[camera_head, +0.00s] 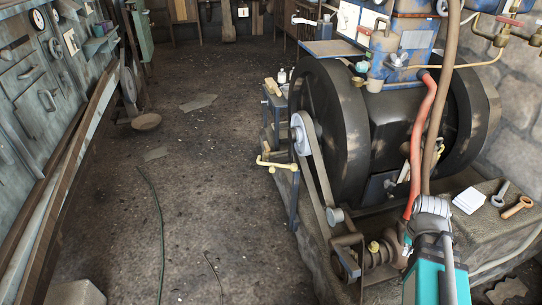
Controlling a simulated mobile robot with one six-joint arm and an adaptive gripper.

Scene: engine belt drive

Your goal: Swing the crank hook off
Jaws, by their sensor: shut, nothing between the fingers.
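A pale yellow crank (275,165) with a bent handle sticks out to the left of the engine's belt drive, beside a dark blue post. I cannot tell which part of it is the hook, or whether it touches the post. The flat belt (318,165) runs slanting from an upper grey pulley (300,133) down to a small lower pulley (335,215). My teal and grey arm rises at the bottom right, well to the right of the crank. I cannot make out my gripper's fingers in this view.
A large black flywheel (335,130) stands behind the belt. A red hose (420,130) hangs close to my arm. The floor (190,200) left of the crank is mostly clear.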

